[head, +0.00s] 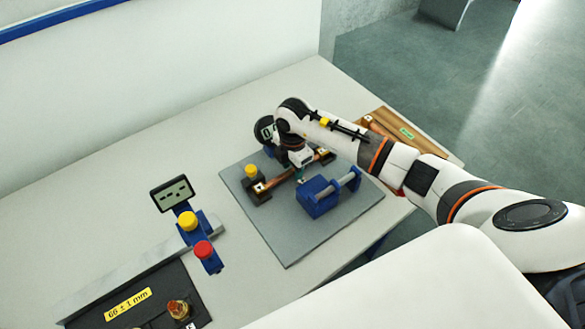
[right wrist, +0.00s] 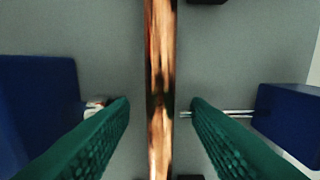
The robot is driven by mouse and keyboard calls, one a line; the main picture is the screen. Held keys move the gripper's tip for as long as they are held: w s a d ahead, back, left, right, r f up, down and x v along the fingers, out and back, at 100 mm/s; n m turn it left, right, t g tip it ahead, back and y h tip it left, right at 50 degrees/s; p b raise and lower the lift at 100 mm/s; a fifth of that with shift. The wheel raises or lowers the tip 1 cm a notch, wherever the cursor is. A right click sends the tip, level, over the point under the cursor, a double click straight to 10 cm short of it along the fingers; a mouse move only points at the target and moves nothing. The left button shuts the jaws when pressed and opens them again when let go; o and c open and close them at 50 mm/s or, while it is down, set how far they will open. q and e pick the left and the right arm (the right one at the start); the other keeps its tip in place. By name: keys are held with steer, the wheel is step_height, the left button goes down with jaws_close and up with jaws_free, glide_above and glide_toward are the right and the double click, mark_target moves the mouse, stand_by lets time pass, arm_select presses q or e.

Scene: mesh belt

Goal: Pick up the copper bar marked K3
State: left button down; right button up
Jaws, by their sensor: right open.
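A copper bar (head: 281,180) lies across dark supports on the grey plate. A small pale mark shows near its left end, but I cannot read K3 on it. My right gripper (head: 301,175) points down over the bar and hides part of it. In the right wrist view the bar (right wrist: 160,55) runs from top to bottom between the two green fingers of my right gripper (right wrist: 160,106). The fingers are open, with a gap on each side of the bar. My left gripper is not in view.
A blue fixture with metal rods (head: 317,198) stands close in front of the bar. A yellow knob (head: 251,170) and a round gauge (head: 265,130) stand behind it. A wooden tray (head: 400,128) lies at the right. A measuring device with a display (head: 172,193) stands at the left.

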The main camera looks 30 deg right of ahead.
jaws_close()
steer(key=shift+r, duration=0.1)
steer(key=shift+w, duration=0.1)
